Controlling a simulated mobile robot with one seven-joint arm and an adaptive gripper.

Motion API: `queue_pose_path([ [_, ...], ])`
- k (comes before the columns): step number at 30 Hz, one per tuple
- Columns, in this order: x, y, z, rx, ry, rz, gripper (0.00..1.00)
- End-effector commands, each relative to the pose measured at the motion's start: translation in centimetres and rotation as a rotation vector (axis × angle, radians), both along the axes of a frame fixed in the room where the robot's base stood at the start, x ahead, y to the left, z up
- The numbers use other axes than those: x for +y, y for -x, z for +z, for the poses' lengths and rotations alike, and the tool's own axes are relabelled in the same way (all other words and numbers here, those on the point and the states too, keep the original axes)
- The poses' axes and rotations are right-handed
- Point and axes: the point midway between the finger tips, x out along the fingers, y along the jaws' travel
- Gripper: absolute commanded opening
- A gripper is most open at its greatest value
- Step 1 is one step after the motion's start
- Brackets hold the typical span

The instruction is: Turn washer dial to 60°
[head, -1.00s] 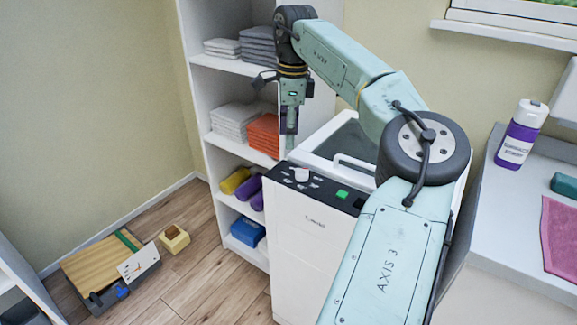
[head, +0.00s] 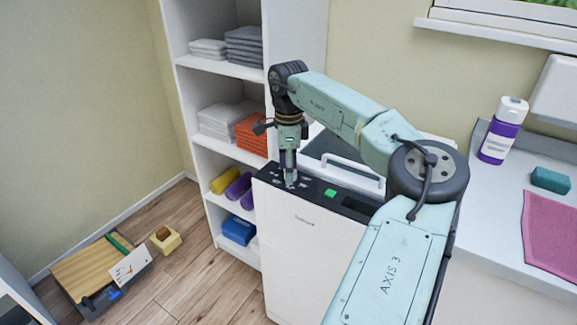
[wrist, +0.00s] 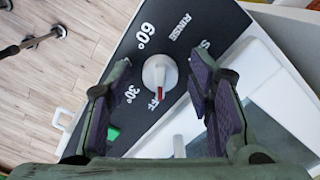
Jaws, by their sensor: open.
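The washer (head: 300,240) is a white cabinet with a black control panel (wrist: 110,75) along its top. In the wrist view the white round dial (wrist: 160,72) has a red mark on the side toward the partly hidden "OFF" label. The "60°" label (wrist: 145,35) is above and left of the dial, and "30°" is to its lower left. My gripper (wrist: 160,66) is open, one finger on each side of the dial with visible gaps. In the head view my gripper (head: 290,183) points down at the panel and hides the dial.
A green button (head: 330,193) sits on the panel right of my gripper. The washer's lid with its white handle (head: 350,166) lies behind. A shelf unit (head: 215,150) with towels and rolls stands to the left. A counter with a purple bottle (head: 503,130) is at the right.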

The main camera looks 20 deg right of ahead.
Motion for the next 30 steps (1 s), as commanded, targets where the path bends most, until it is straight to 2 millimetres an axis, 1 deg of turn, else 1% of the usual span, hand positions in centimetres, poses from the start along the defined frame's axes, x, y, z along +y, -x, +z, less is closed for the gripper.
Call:
queue_pose_path([
  [5,0.01,0.0,-0.01,0.0,0.0,0.0,0.48],
  [26,0.04,0.01,0.03,0.001,0.0,0.0,0.01],
  [30,0.04,0.01,0.03,0.001,0.0,-0.003,0.01],
])
